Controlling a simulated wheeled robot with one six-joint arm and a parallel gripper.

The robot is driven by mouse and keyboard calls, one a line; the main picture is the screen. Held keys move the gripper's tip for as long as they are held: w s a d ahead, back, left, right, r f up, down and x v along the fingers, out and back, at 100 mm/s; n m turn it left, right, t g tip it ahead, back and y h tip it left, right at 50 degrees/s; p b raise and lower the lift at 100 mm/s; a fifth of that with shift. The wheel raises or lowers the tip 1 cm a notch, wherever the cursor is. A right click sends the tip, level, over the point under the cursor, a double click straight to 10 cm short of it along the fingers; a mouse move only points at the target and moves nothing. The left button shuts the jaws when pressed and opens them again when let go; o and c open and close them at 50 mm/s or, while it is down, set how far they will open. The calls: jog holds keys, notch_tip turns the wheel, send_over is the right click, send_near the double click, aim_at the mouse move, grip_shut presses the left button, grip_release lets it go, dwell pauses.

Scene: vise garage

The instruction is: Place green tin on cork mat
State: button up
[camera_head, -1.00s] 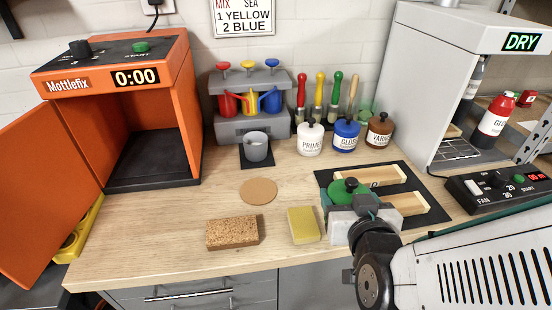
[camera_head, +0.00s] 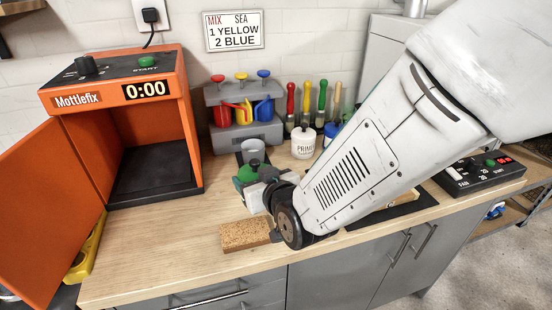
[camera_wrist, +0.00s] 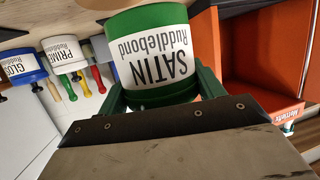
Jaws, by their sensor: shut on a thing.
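The green tin (camera_head: 248,173) is held by my gripper (camera_head: 262,182) near the middle of the bench, in front of the grey cup. In the wrist view the green tin (camera_wrist: 150,55), with a white "SATIN Ruddlebond" label, sits between the green fingers of my gripper (camera_wrist: 155,95), which are shut on it. The label reads upside down there. I cannot make out the round cork mat now; my gripper and the tin cover its area. I cannot tell whether the tin's base touches anything.
A cork block (camera_head: 245,235) lies in front of my gripper. A grey cup (camera_head: 253,151) stands behind the tin. The white primer tin (camera_head: 303,143) is to the right. The open orange cabinet (camera_head: 190,120) stands at left. Bare bench lies left of the tin.

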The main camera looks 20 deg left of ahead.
jog(key=w+f, duration=0.1)
jog(key=w, duration=0.1)
jog(key=w+f, duration=0.1)
jog(key=w, duration=0.1)
jog(key=w+a+f, duration=0.1)
jog(key=w, duration=0.1)
jog(key=shift+w+f, duration=0.15)
jog(key=shift+f, duration=0.35)
jog(key=shift+f, duration=0.1)
jog(key=o, duration=1.4)
jog(key=shift+o, duration=0.2)
